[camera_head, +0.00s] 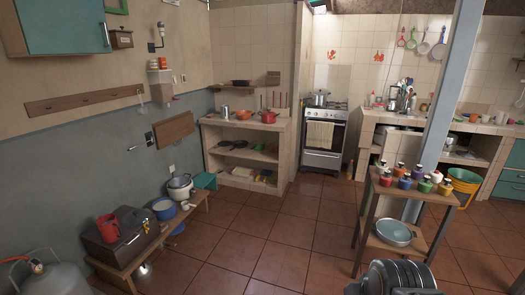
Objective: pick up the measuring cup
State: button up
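I cannot tell for certain which thing is the measuring cup. A red cup-like jug (108,228) stands on a dark brown box (122,240) on the low wooden bench at the lower left. A small silver metal cup (225,111) stands at the left end of the tiled counter (246,124) against the back wall. No clear measuring marks show on either at this size. My gripper is not in view.
A stove (323,140) stands at the back. A small table (413,190) with coloured bottles and a blue bowl (394,232) stands at the right, near a grey post. A gas cylinder (48,275) is at lower left. The middle red tile floor (270,235) is clear.

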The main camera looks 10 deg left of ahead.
aim_at(189, 207)
jog(key=u, duration=0.2)
jog(key=i, duration=2.35)
jog(key=u, duration=1.05)
jog(key=i, duration=2.05)
jog(key=u, duration=0.95)
jog(key=i, duration=0.45)
jog(key=u, duration=0.15)
